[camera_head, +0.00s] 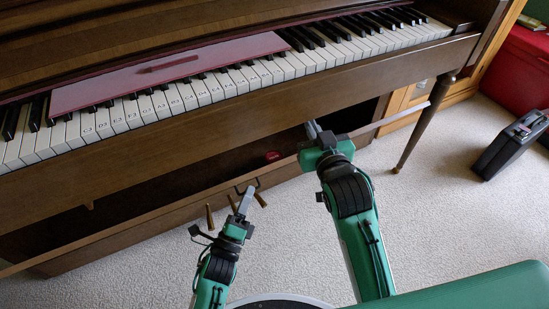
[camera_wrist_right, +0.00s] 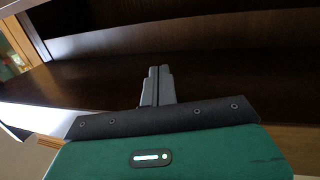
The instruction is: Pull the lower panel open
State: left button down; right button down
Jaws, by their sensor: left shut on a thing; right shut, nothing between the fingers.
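The upright piano's lower panel (camera_head: 110,242) is brown wood below the keyboard. Its top edge stands away from the piano body, and a dark cavity shows behind it. A small dark handle (camera_head: 257,182) is on the panel's front. My left gripper (camera_head: 245,197) is shut on this handle, though the fingers partly hide it. My right gripper (camera_head: 313,129) is shut and empty, at the panel's top edge towards the right, under the keyboard. In the right wrist view its closed fingers (camera_wrist_right: 157,86) point at dark brown wood; I cannot tell whether they touch it.
A red object (camera_head: 272,156) sits inside the cavity. Several brass pedals (camera_head: 209,216) stick out below the panel. A piano leg (camera_head: 425,122) stands to the right, with a black case (camera_head: 508,145) beyond it. Pale carpet (camera_head: 425,215) is clear in front.

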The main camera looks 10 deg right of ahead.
aim_at(275, 164)
jog(key=s+a+f+n+g+y, duration=0.2)
jog(key=s+a+f+g, duration=0.1)
jog(key=s+a+g, duration=0.45)
jog(key=shift+t, duration=0.35)
jog(key=x, duration=0.9)
jog(key=shift+d+f, duration=0.15)
jog(key=shift+d, duration=0.25)
pick_arm(q)
jog(key=shift+w+a+f, duration=0.1)
jog(key=shift+a+f, duration=0.1)
jog(key=shift+f, duration=0.15)
